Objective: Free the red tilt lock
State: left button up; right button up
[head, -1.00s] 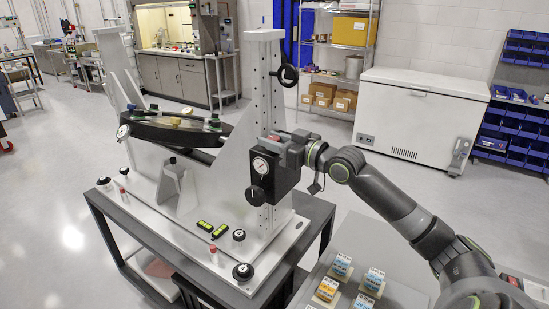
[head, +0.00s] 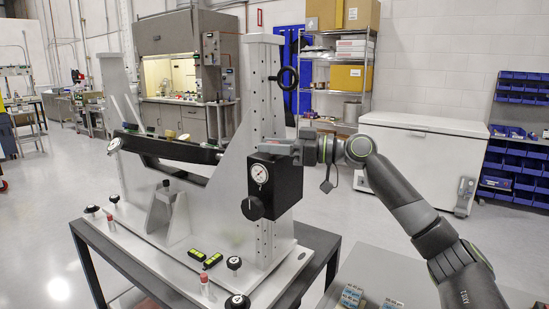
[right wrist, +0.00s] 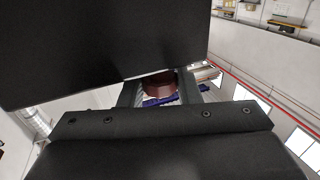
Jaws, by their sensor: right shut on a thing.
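The mirror fixture (head: 236,165) is a pale metal frame with tall uprights, standing on a dark table. A black block (head: 288,182) with a white dial gauge (head: 260,173) and a black knob (head: 252,208) is on its right upright. My right gripper (head: 277,147) is at the top of this block, shut on the red tilt lock. The lock is mostly hidden by the gripper in the head view. In the right wrist view, the lock (right wrist: 160,86) shows as a dark red round part between the fingers. My left gripper is not in view.
A black handwheel (head: 288,77) sits higher on the right upright. The dark tilting mirror cell (head: 170,150) spans the uprights. A white chest freezer (head: 420,150) stands behind my right arm.

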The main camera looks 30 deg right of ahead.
jog(key=shift+a+f+n+g+y+b, duration=0.1)
jog(key=shift+f+n+g+y+b, duration=0.2)
jog(key=shift+y+b, duration=0.1)
jog(key=shift+r, duration=0.1)
jog(key=o, duration=1)
jog(key=shift+w+a, duration=0.15)
jog(key=shift+w, duration=0.05)
jog(key=shift+s, duration=0.1)
